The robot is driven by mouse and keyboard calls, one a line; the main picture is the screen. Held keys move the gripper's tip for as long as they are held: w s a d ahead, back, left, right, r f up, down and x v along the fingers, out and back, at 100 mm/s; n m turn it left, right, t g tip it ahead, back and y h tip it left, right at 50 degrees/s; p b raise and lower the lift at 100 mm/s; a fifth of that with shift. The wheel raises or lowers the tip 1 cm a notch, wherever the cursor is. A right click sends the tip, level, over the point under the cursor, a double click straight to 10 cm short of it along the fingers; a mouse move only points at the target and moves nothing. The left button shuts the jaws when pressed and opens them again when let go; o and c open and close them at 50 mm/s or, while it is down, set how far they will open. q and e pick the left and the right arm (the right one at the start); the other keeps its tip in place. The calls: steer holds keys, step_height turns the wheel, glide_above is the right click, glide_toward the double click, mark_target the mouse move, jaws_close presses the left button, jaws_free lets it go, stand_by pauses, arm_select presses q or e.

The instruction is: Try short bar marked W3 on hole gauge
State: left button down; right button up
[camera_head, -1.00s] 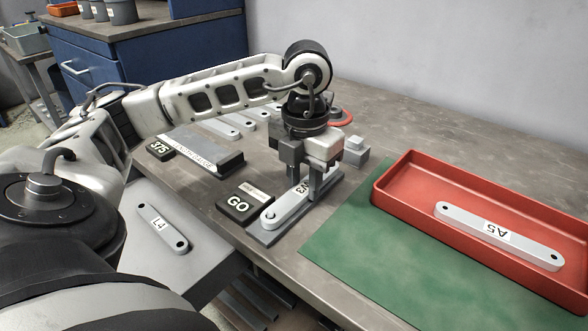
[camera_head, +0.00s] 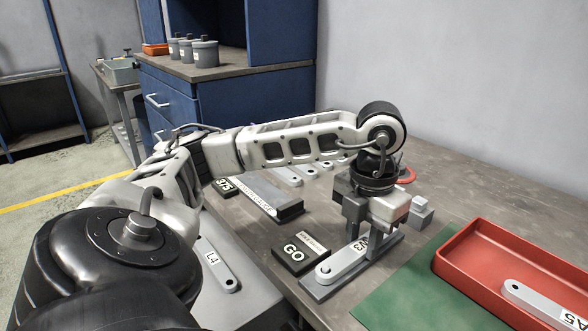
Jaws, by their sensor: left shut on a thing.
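The short bar marked W3 (camera_head: 343,266) is a light grey bar lying along the grey hole gauge (camera_head: 318,292). A round peg or hole shows at its near end; the far end is hidden by my gripper, so I cannot tell how it sits there. My left gripper (camera_head: 368,245) points down over the far half of the bar and is shut on it. The "W3" label is partly covered by a finger. A black block marked GO (camera_head: 294,253) stands just left of the gauge. My right gripper is not in view.
A red tray (camera_head: 450,262) holding a bar marked A5 (camera_head: 540,302) is at right, beside a green mat (camera_head: 405,300). A long grey gauge block (camera_head: 265,197) and several bars lie behind. Bar L4 (camera_head: 218,268) lies on a lower grey surface at left.

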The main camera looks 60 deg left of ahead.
arm_select(q)
steer(key=c, duration=1)
jaws_free()
steer(key=shift+r, duration=0.2)
step_height(320, 180, up, 16)
steer(key=p, duration=0.5)
steer(key=shift+f+p, duration=0.15)
steer(key=shift+p, duration=0.2)
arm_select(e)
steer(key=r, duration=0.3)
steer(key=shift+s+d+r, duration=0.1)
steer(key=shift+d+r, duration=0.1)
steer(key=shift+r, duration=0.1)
